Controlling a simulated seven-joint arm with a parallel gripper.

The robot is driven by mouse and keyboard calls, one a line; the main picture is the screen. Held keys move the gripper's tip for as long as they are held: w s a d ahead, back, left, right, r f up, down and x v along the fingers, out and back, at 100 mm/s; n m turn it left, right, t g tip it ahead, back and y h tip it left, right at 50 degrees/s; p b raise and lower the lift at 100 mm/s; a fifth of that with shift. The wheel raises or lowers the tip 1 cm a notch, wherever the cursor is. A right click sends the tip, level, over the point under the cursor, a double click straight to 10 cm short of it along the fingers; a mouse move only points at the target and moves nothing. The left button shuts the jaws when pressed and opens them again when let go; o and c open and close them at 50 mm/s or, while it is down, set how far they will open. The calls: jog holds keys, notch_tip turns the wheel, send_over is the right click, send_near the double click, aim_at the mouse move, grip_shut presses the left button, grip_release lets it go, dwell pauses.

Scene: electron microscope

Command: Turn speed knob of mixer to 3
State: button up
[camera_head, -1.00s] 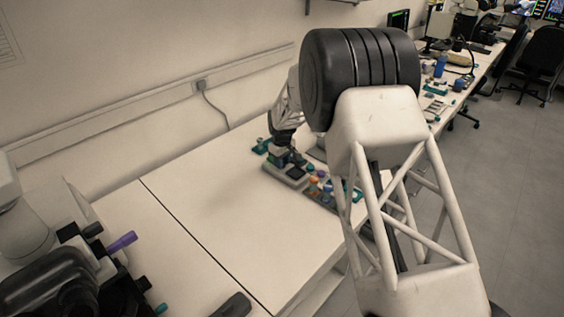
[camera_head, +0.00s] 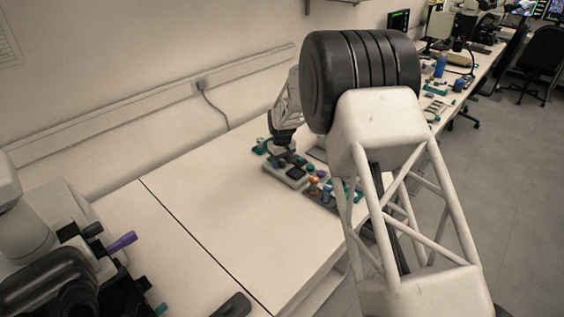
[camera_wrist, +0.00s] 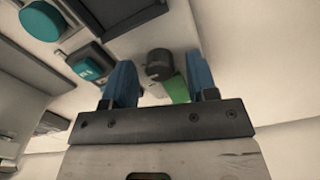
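The mixer (camera_head: 285,175) looks like a low grey box with a dark panel on its top, on the white bench in the head view. My gripper (camera_wrist: 160,65) shows two blue fingers in the wrist view, spread apart with nothing held between them. A dark round knob-like part (camera_wrist: 158,64) appears beyond the gap between the fingers, apart from both. I cannot tell for sure whether it is the speed knob, and no speed marks are readable. In the head view my gripper hangs over the back of the mixer, and its fingertips are hard to make out.
Small coloured items (camera_head: 318,187) sit in a rack right of the mixer. Teal round parts (camera_wrist: 90,68) on dark blocks show at upper left in the wrist view. A microscope (camera_head: 60,265) stands at lower left.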

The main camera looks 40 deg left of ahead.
aim_at(282, 163)
dwell(0.3)
jog(key=shift+r, duration=3.9)
